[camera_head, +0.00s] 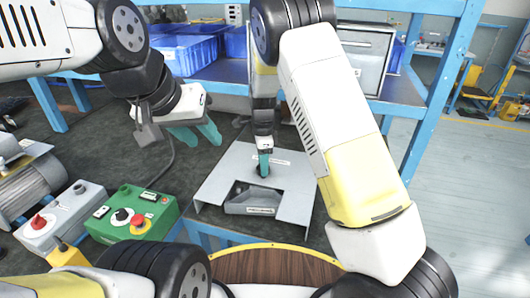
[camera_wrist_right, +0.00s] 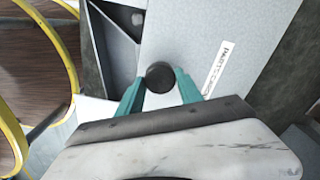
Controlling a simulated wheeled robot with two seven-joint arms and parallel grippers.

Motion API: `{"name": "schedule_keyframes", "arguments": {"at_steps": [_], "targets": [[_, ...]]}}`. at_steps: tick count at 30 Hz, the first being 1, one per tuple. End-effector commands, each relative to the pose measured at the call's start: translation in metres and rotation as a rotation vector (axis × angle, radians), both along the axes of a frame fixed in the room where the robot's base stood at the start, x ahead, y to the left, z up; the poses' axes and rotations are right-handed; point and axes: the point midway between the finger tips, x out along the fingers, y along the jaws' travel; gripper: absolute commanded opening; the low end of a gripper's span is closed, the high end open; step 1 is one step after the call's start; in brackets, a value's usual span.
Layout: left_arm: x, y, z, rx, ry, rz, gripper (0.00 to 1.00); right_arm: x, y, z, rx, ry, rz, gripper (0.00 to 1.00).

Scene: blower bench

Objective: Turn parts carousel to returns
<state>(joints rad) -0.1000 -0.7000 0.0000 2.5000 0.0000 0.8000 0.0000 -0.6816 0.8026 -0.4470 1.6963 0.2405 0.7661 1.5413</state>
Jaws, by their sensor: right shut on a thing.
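The parts carousel (camera_head: 225,183) is a grey sheet-metal housing on the front of the bench. Its front opening shows one grey wedge-shaped bin (camera_head: 252,203) with a small label too small to read. A black round knob (camera_wrist_right: 160,76) stands on the housing's top, beside a label (camera_wrist_right: 217,68) that begins "PARTS". My right gripper (camera_head: 263,165) comes down from above and is shut on this knob; the teal fingers hold its sides in the right wrist view (camera_wrist_right: 160,88). My left gripper (camera_head: 198,134) is open and empty above the dark mat, left of the housing.
A green control box (camera_head: 133,215) with a red button and a grey box (camera_head: 62,215) with a red knob stand at the left. A motor (camera_head: 28,180) is at the far left. Blue bins (camera_head: 185,52) and a metal cabinet (camera_head: 362,58) stand behind. Dark mat lies between.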

Motion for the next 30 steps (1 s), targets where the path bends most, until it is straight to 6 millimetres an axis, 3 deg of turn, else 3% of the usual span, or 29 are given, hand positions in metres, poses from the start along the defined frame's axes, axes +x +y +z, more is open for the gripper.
{"name": "schedule_keyframes", "arguments": {"at_steps": [15, 30], "targets": [[0.0, 0.0, 0.0, 0.0, 0.0, 0.0, 0.36, 0.0002, 0.0005, -0.0004, 0.0, -0.001, -0.195, 0.0], [0.0, 0.0, 0.0, 0.0, 0.0, 0.0, 0.36, 0.0002, 0.0006, -0.0004, 0.001, -0.001, -0.246, 0.0]]}}
